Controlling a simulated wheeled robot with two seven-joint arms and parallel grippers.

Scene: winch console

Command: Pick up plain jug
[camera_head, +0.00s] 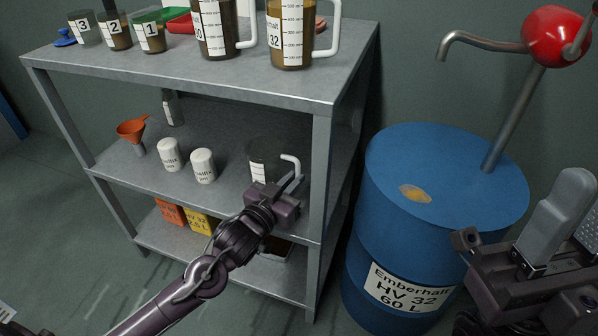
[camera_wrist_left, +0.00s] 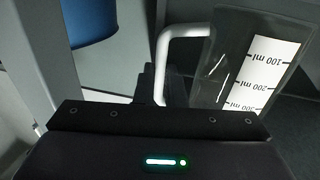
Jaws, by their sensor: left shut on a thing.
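The plain jug (camera_head: 266,158) is a clear, empty-looking measuring jug with a white handle, upright on the middle shelf (camera_head: 225,187) near its right post. My left gripper (camera_head: 291,184) reaches in from the front and is shut on the jug's handle. In the left wrist view the jug (camera_wrist_left: 235,65) shows its white scale strip, and its white handle (camera_wrist_left: 183,32) runs down between the dark fingers. The jug's lower part is hidden behind my gripper in the head view. My right gripper (camera_head: 535,240) shows partly at the lower right; its jaw opening is unclear.
Two white canisters (camera_head: 170,155) and an orange funnel (camera_head: 132,130) stand left of the jug. The shelf's right front post (camera_head: 320,190) is close to my left gripper. Filled jugs (camera_head: 290,35) stand on the top shelf. A blue drum (camera_head: 440,180) with a pump stands right.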

